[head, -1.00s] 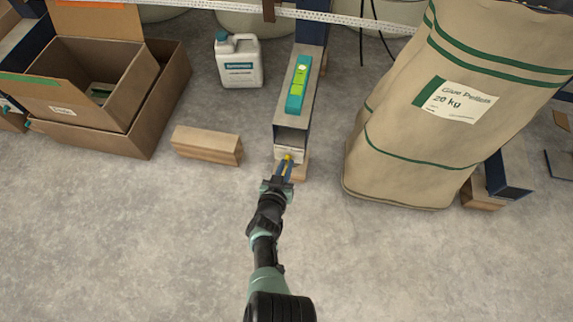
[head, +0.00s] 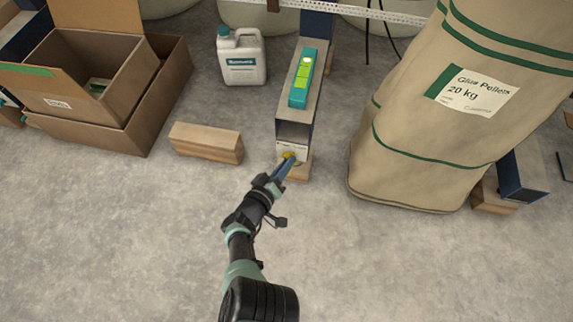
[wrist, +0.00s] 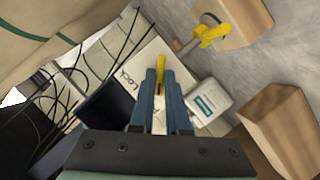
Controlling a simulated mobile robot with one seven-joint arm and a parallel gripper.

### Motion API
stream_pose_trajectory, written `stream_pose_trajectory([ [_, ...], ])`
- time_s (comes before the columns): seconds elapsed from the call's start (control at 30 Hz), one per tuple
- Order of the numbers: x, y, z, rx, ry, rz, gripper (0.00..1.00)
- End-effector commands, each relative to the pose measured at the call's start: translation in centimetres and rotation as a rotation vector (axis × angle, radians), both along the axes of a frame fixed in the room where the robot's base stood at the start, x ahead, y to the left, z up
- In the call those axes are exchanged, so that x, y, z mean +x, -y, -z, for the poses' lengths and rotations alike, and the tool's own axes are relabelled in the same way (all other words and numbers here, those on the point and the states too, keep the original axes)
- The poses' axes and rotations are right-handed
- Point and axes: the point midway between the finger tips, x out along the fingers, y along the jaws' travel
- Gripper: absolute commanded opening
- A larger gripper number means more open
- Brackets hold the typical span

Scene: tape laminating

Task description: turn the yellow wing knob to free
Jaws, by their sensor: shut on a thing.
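The yellow wing knob (head: 289,155) is on the white front plate (head: 292,146) at the near end of a long box-like metal beam. It also shows upright between the finger ends in the wrist view (wrist: 160,72). My gripper (head: 284,166) is shut on the wing knob, with a blue finger (wrist: 149,95) on each side of it. The white plate in the wrist view (wrist: 143,82) carries the word "Lock", left of the knob. No "free" mark can be read; the fingers hide part of the plate.
A green level (head: 301,80) lies on the beam. A second yellow handle (wrist: 211,33) shows in the wrist view. A wooden block (head: 207,143), a white jug (head: 241,56) and a large pellet sack (head: 440,130) flank the beam. The floor in front is clear.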

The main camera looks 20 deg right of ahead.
Motion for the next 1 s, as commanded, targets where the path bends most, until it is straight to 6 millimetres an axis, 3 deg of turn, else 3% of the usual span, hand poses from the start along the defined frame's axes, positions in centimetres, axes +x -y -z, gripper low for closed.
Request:
stream_pose_trajectory([
  [0.5,-0.01,-0.10,-0.02,-0.016,-0.012,-0.001,0.00],
  [0.53,-0.01,-0.10,-0.02,-0.017,-0.011,-0.001,0.17],
  [0.7,0.00,-0.08,-0.01,-0.015,-0.011,-0.001,0.44],
  [1.0,-0.07,-0.16,-0.10,-0.015,-0.011,-0.001,0.44],
])
